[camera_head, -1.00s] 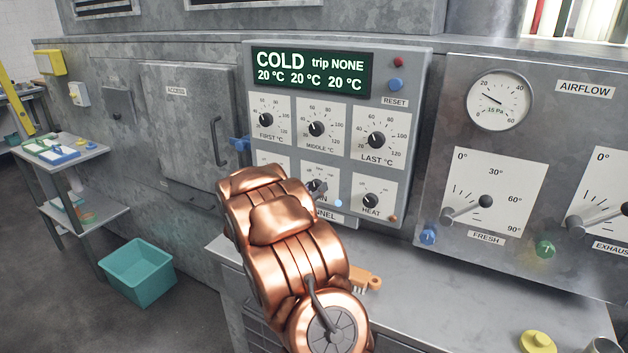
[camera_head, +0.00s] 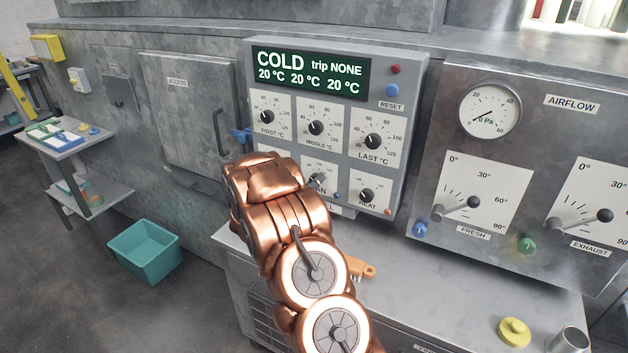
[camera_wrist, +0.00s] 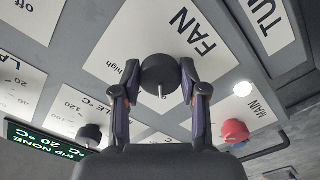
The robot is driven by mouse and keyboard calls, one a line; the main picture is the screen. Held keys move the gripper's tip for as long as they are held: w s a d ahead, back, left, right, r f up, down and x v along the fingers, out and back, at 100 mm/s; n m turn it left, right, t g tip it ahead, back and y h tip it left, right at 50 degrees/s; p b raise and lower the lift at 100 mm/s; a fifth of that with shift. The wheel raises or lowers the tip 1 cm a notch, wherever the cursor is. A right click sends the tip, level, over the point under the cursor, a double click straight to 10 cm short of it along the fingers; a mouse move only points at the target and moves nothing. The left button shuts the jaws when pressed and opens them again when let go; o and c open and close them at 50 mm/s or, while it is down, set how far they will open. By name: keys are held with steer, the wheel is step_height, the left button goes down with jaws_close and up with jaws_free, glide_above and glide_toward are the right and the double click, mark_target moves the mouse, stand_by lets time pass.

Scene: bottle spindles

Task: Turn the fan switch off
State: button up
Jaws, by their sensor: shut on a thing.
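The fan switch is a dark round knob (camera_wrist: 160,70) with a pale pointer line on the panel plate marked FAN, seen tilted in the wrist view. My gripper (camera_wrist: 160,84) is shut on this knob, one finger on each side. The pointer line points toward the bottom of the wrist view, away from the word "high". The rest of the dial's marks are mostly hidden by the fingers. In the head view the fan knob (camera_head: 318,181) only partly shows behind my copper-coloured arm, and my fingertips are hidden there.
The control panel (camera_head: 408,105) reads COLD, trip NONE, and bears several other knobs, with the HEAT knob (camera_head: 366,196) close at right. The airflow gauge (camera_head: 490,108) reads 0 Pa. An orange-handled brush (camera_head: 362,269) lies on the bench below.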

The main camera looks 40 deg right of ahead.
stand_by(0.4)
steer(key=o, duration=1.1)
steer(key=v, duration=1.2)
